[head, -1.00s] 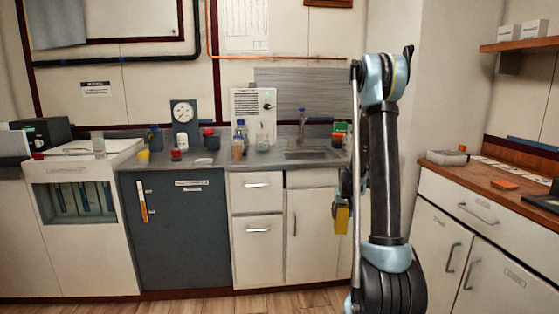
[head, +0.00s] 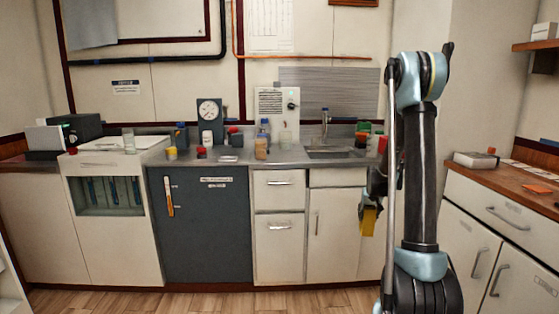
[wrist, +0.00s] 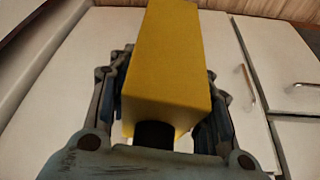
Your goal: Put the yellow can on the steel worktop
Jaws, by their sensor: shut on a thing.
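The yellow can (head: 368,221) is a box-shaped yellow thing with a dark round end, seen close up in the wrist view (wrist: 165,60). My gripper (head: 372,198) is shut on it; in the wrist view the fingers (wrist: 165,95) press on both its sides. The can hangs below worktop height, in front of the white cabinet doors, partly beside my arm in the head view. The steel worktop (head: 285,158) runs along the back wall, above the dark and white cabinets.
Several bottles and jars stand on the worktop, with a gauge (head: 209,112) and a white box unit (head: 278,103) behind. A sink (head: 328,153) is at its right. A wooden counter (head: 520,183) is at the right. The floor in front is clear.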

